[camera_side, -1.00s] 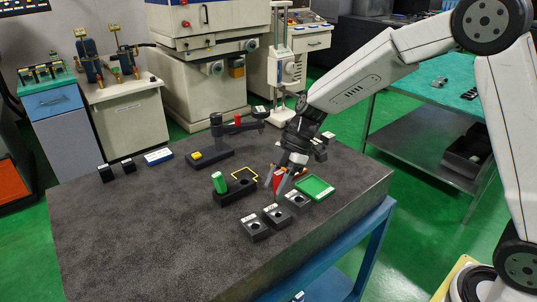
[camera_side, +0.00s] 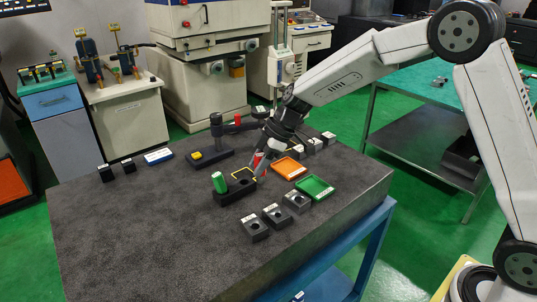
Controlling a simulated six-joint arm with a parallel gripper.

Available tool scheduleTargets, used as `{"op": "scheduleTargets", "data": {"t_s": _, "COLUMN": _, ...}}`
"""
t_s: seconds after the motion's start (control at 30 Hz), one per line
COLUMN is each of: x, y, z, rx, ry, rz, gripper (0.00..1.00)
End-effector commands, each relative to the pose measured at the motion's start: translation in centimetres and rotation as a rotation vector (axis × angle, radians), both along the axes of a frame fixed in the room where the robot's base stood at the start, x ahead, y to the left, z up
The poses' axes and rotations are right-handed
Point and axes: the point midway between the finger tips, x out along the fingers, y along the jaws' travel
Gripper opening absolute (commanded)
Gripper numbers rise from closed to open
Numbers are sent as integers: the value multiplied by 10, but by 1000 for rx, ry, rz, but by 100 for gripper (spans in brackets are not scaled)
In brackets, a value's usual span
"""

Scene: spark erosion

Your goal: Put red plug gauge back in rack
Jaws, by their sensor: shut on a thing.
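The red plug gauge (camera_side: 258,158) is between the fingers of my gripper (camera_side: 258,171), which is shut on it. The fingers cover much of the gauge, so its lower end is hard to see. The black rack (camera_side: 235,194) stands on the dark table just left of and in front of the gripper. A green plug gauge (camera_side: 219,183) stands upright in its left hole. The rack's right part shows a dark open hole. The held gauge is behind and to the right of that hole, apart from it as far as I can tell.
An orange tray (camera_side: 288,168) and a green tray (camera_side: 315,187) lie right of the gripper. Several black blocks (camera_side: 276,215) stand in front. A yellow outline (camera_side: 237,178) is marked behind the rack. A black stand (camera_side: 212,158) is further back. The table's front left is clear.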

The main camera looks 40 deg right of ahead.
Motion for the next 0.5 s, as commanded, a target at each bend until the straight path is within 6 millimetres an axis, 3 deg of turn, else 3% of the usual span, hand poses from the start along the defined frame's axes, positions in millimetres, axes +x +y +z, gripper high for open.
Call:
{"op": "scheduleTargets", "data": {"t_s": 0.2, "x": 41, "y": -2, "z": 5, "rx": -2, "ry": -4, "rz": -202, "gripper": 0}}
{"op": "scheduleTargets", "data": {"t_s": 0.5, "x": 73, "y": -3, "z": 12, "rx": -1, "ry": -1, "rz": -379, "gripper": 0}}
